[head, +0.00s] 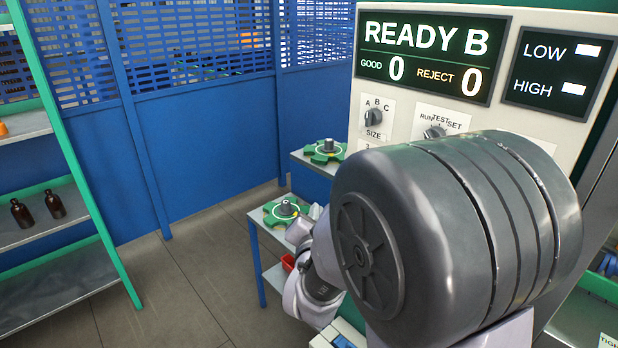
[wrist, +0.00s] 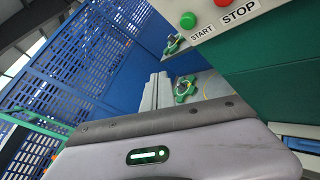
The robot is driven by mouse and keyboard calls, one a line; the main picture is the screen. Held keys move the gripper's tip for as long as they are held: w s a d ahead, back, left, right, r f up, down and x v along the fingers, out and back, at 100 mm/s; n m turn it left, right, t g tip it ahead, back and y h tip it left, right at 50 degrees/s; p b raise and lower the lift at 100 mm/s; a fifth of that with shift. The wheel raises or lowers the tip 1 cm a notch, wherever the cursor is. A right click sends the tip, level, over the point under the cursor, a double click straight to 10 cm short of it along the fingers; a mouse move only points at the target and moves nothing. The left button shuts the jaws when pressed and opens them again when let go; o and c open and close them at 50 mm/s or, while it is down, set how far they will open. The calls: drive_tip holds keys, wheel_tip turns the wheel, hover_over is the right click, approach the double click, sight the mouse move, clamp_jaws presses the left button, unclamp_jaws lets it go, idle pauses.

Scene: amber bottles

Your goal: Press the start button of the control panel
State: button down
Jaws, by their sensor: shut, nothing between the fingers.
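The control panel (head: 400,132) stands at the right in the head view, with a display (head: 425,55) reading READY B, GOOD 0 and REJECT 0. In the wrist view its green start button (wrist: 188,20) sits above the START label, left of the red stop button (wrist: 222,2). My gripper (wrist: 157,80) is shut and empty, its grey fingers together, below and left of the start button and apart from it.
A size knob (head: 373,117) and a mode knob (head: 434,132) are on the panel. Green star-shaped parts (head: 324,151) rest on stands left of it. A shelf (head: 40,222) with two amber bottles (head: 38,210) is at the left. The floor (head: 200,265) between is clear.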

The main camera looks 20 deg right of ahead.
drive_tip(key=w+d, duration=0.2)
drive_tip(key=d, duration=0.6)
drive_tip(key=shift+w+d+p, duration=0.25)
drive_tip(key=shift+w+p, duration=0.15)
idle(1.9)
drive_tip(key=shift+w+d, duration=0.15)
drive_tip(key=shift+d, duration=0.2)
drive_tip(key=shift+w+d+b, duration=0.15)
drive_tip(key=shift+d+b, duration=0.15)
drive_tip(key=shift+d, duration=0.15)
idle(0.5)
drive_tip(key=shift+a, duration=0.1)
drive_tip(key=shift+s+a+r+b, duration=0.1)
drive_tip(key=shift+s+a+b, duration=0.2)
drive_tip(key=shift+a, duration=0.4)
